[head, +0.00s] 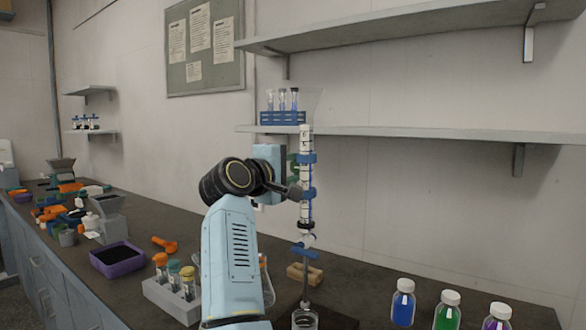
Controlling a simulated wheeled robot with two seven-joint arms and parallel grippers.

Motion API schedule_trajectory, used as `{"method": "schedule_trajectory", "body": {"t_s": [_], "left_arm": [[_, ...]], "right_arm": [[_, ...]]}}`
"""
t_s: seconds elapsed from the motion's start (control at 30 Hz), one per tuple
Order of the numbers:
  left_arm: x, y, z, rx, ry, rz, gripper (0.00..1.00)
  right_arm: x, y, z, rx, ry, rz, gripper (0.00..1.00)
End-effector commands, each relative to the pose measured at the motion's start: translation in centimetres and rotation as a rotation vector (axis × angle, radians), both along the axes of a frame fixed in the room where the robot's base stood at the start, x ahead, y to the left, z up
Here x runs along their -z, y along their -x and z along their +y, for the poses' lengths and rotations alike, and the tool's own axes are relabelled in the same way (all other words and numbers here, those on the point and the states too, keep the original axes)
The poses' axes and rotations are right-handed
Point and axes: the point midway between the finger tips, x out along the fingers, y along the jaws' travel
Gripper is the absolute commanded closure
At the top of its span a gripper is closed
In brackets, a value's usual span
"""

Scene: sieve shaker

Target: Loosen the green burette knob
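The burette (306,215) is a tall, upright, marked tube with blue clamp pieces (309,193) around it. A blue stopcock handle (306,253) sits low on it, above a glass beaker (305,320). A small green part (293,168), likely the green knob, shows just left of the tube and is partly hidden by my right arm. My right gripper (294,191) is at the burette's left side, at mid-height, close to the tube. Its fingers are small and partly hidden, so I cannot tell their opening or any contact. My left gripper is not in view.
A rack of capped tubes (165,294) and a purple tray (119,273) stand left of my arm. A wooden block (303,273) lies behind the burette's base. Blue (402,307), green (447,312) and purple bottles stand at right. A shelf (420,133) runs behind the burette.

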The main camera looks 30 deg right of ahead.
Motion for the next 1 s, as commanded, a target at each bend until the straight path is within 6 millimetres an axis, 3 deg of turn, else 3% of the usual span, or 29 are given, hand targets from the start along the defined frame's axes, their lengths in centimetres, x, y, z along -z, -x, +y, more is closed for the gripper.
{"method": "schedule_trajectory", "body": {"t_s": [0.03,0.17,0.4,0.73,1.0], "left_arm": [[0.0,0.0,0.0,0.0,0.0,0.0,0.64],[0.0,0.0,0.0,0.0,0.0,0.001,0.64],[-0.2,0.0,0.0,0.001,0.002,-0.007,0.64],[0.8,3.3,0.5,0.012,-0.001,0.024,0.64],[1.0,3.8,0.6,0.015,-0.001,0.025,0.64]], "right_arm": [[0.0,0.0,0.0,0.0,0.0,0.0,0.73],[0.0,0.0,0.0,0.0,0.0,0.0,0.9],[0.0,0.0,0.1,0.0,0.035,0.089,0.91],[-0.1,0.0,0.0,0.0,0.168,0.408,0.91],[-0.1,0.0,0.0,0.0,0.191,0.461,0.91]]}}
